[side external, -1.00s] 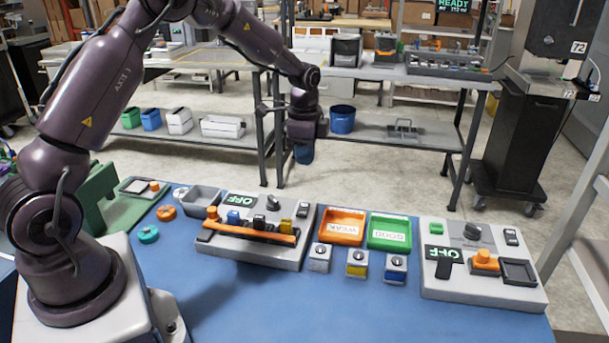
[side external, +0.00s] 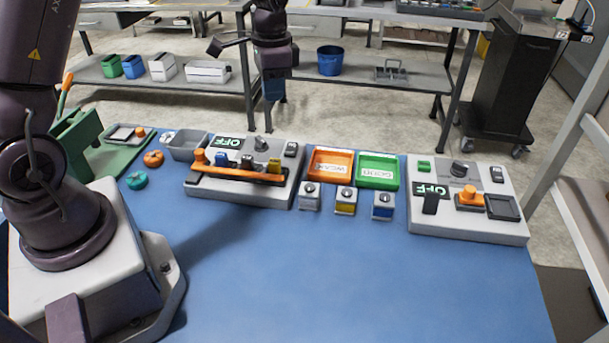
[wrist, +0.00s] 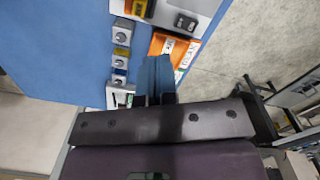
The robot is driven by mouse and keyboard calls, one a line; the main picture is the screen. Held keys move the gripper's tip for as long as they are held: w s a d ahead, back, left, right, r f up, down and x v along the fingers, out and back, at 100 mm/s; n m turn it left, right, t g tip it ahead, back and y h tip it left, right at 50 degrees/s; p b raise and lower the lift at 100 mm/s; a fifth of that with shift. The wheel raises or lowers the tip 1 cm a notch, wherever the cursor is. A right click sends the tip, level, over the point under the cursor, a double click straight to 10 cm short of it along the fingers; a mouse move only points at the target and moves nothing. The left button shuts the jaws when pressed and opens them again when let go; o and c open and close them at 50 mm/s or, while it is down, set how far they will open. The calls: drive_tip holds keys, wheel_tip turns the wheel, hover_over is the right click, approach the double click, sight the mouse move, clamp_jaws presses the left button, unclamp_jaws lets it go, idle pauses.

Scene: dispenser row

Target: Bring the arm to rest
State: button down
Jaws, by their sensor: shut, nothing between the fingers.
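My gripper (side external: 273,92) hangs fingers-down in the air, above and beyond the back edge of the blue bench in the side view. Its blue fingers are together with nothing between them. In the wrist view the fingers (wrist: 155,78) show as one narrow blue shape, covering part of the orange and green trays behind. My gripper touches nothing that I can see. The upper part of my arm is out of the side view.
The blue bench (side external: 300,270) has a clear front. On it are a left panel (side external: 205,190) with an orange bar, an orange tray (side external: 331,182), a green tray (side external: 378,184), three small dial blocks and a right panel (side external: 470,225). Both panel displays read OFF. A shelf table stands behind.

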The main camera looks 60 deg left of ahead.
drive_tip(key=s+d+r+n+t, duration=0.1)
drive_tip(key=s+d+r+t, duration=0.2)
drive_tip(key=s, duration=0.7)
drive_tip(key=s+d+r+n+t, duration=0.2)
drive_tip(key=s+d+r+t, duration=0.1)
drive_tip(key=s+d+r, duration=0.4)
wheel_tip(320, 180, up, 4)
drive_tip(key=s, duration=0.2)
drive_tip(key=shift+s+d+r+n, duration=0.2)
drive_tip(key=shift+s+n, duration=0.1)
drive_tip(key=shift+s, duration=0.1)
